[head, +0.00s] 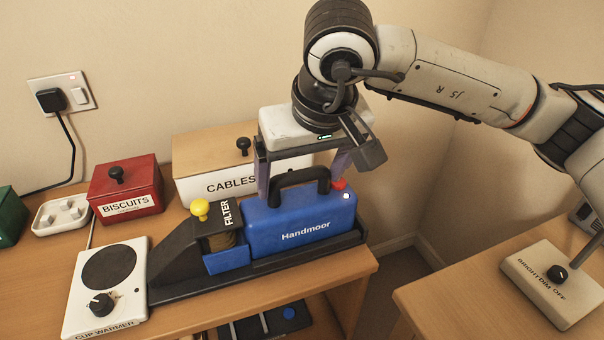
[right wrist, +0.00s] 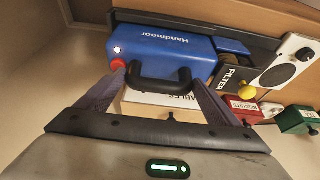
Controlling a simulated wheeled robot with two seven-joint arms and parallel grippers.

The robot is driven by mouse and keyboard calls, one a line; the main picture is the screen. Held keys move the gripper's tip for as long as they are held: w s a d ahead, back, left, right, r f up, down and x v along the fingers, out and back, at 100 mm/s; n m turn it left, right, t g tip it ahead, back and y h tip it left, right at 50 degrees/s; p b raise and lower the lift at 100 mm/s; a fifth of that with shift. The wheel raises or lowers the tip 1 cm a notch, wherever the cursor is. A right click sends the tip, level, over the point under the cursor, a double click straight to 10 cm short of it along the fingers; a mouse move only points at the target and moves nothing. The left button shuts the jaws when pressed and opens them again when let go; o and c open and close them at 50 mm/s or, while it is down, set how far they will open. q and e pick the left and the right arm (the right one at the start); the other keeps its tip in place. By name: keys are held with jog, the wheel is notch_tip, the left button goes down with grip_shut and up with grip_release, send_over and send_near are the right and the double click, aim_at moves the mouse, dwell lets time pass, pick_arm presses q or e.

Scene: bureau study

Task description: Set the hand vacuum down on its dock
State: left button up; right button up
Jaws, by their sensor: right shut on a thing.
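The hand vacuum (head: 300,232) is blue, labelled "Handmoor", with a black arched handle, a red button and a filter section at its left end. It lies level in or just over the black dock (head: 172,268) on the wooden desk; I cannot tell if it is fully seated. My right gripper (head: 300,185) is above it, shut on its handle with one finger at each side. The right wrist view also shows the vacuum (right wrist: 170,55), the dock (right wrist: 190,24) and the fingers (right wrist: 160,78) at the handle. My left gripper is not in view.
A white cup warmer (head: 108,285) stands left of the dock. A second desk (head: 450,290) with a lamp base (head: 548,285) stands right, across a gap.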

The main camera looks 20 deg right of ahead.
dwell(0.4)
jog(key=o, duration=1.9)
jog(key=shift+o, duration=0.2)
jog(key=shift+f, duration=0.2)
notch_tip(320, 180, up, 8)
jog(key=p, duration=0.4)
jog(key=shift+f, duration=0.15)
